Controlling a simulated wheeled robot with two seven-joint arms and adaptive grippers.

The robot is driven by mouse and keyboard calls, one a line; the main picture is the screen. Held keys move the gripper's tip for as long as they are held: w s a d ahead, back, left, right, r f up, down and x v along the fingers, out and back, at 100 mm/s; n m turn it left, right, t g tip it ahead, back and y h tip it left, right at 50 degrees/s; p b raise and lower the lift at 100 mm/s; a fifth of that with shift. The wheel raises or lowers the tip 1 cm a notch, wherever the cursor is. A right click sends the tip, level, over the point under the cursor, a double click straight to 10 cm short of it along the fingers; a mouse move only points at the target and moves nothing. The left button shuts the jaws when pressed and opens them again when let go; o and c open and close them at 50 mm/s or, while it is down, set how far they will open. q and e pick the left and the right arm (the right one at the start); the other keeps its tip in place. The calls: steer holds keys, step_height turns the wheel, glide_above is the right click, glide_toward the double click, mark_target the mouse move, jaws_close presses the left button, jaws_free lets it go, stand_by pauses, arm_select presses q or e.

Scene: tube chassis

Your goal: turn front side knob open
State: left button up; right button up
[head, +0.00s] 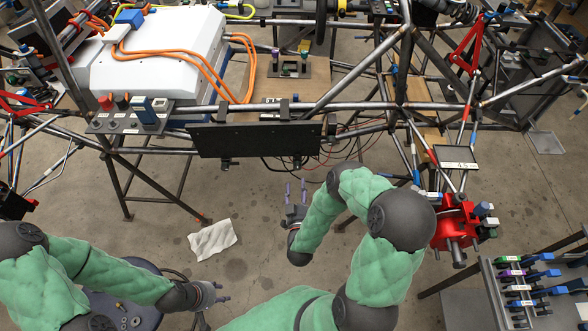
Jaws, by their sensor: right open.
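I cannot tell for certain which part is the front side knob. A small panel (133,122) on the chassis frame at the left carries a red knob (105,103), dark knobs and a blue-and-white block. A red unit (453,226) at the lower right of the frame has grey, blue and green parts on its right side. My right gripper (295,190) is open and empty, below the black plate (255,138) and apart from the frame. My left gripper (221,293) is low at the left, its purple fingertips apart, touching nothing.
Steel tubes of the chassis cross the upper view. A white box (160,55) with orange cables sits on it. A tool rack (525,285) stands at the lower right. A white cloth (212,240) lies on the floor; a round stool is beside my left arm.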

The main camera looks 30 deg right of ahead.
mark_target(298, 168)
steer(key=b+x, duration=0.2)
steer(key=x, duration=0.6)
steer(key=shift+w+d, duration=0.15)
steer(key=shift+w, duration=0.1)
steer(key=shift+r, duration=0.1)
jaws_close()
